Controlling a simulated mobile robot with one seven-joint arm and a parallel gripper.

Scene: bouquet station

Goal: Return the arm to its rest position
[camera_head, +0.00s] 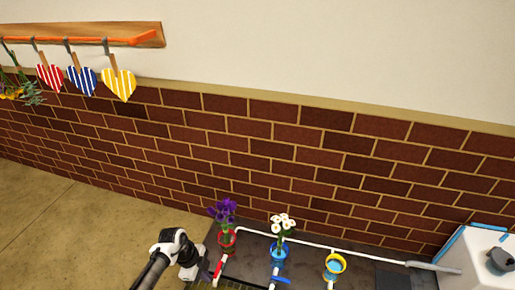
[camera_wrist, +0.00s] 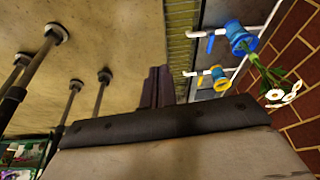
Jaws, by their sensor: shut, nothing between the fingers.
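My gripper (camera_wrist: 156,87) is shut and empty in the wrist view, its dark fingers together above the wide grey gripper body. In the head view, the white and black end of my arm (camera_head: 178,250) is at the bottom, left of the dark station table (camera_head: 300,262). Whether it touches the table I cannot tell. The fingertips cannot be made out there.
A red holder (camera_head: 227,239) has purple flowers, a blue holder (camera_head: 278,254) has white flowers, and a yellow holder (camera_head: 334,266) has no flowers. White pipes link them. A brick wall (camera_head: 300,150) stands behind. Open floor (camera_head: 60,230) lies to the left.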

